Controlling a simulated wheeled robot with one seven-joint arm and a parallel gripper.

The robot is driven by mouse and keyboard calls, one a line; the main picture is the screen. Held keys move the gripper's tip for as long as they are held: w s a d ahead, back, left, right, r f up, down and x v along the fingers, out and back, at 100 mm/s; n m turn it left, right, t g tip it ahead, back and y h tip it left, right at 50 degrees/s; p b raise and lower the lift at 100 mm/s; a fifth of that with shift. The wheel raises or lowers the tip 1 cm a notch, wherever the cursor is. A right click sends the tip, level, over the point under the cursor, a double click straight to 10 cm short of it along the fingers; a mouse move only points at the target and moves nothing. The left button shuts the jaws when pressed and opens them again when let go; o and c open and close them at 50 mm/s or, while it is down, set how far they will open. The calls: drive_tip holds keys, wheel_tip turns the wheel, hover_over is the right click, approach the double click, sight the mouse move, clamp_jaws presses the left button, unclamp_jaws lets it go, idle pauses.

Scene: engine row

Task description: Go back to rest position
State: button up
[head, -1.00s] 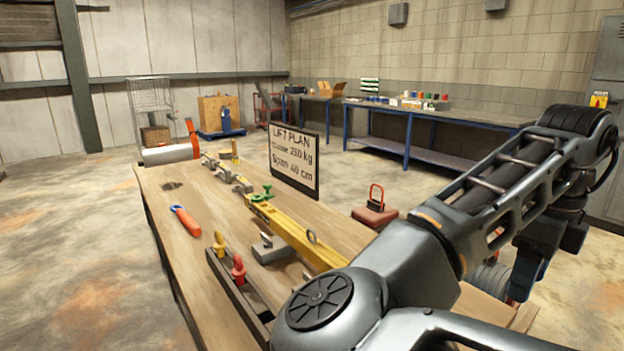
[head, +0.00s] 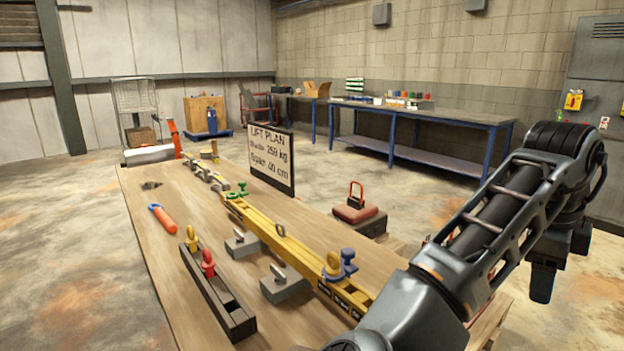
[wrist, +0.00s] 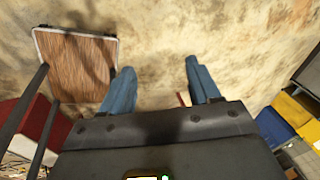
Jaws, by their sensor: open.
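My gripper (wrist: 162,85) shows in the wrist view with its two blue fingers spread apart and nothing between them, over the bare floor. In the head view my arm reaches along the right side, folded and clear of the workbench (head: 160,255). The fingertips cannot be made out there. The yellow lifting beam (head: 265,230) lies along the bench, with a blue shackle (head: 348,262) and a yellow shackle (head: 332,266) near its close end and a green shackle (head: 240,190) farther along.
A dark rack (head: 220,305) holds a yellow and a red shackle. A red block (head: 358,208) is beyond. A blue-legged table (head: 430,120) stands by the wall, with open floor before it.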

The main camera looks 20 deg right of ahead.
drive_tip(key=s+d+n+t+h, duration=0.2)
drive_tip(key=d+n+t+h, duration=0.2)
drive_tip(key=d+n+h, duration=0.65)
drive_tip(key=s+a+f+n+t+y, duration=0.4)
drive_tip(key=a+f+n+t, duration=0.15)
drive_tip(key=a+n, duration=0.4)
drive_tip(key=s+a+f+n+t+y, duration=0.3)
drive_tip(key=a+f+n+t+y, duration=0.15)
drive_tip(key=a+f+n, duration=0.4)
drive_tip(key=s+a+r+n+y, duration=0.1)
drive_tip(key=s+a+y, duration=0.1)
drive_tip(key=s+a, duration=0.7)
drive_tip(key=s+a+r+n+t+y, duration=0.1)
drive_tip(key=s+a+r+y, duration=0.1)
drive_tip(key=s+a, duration=0.7)
drive_tip(key=shift+s+a+r+y, duration=0.2)
drive_tip(key=shift+s+a+y, duration=0.3)
drive_tip(key=shift+s, duration=0.45)
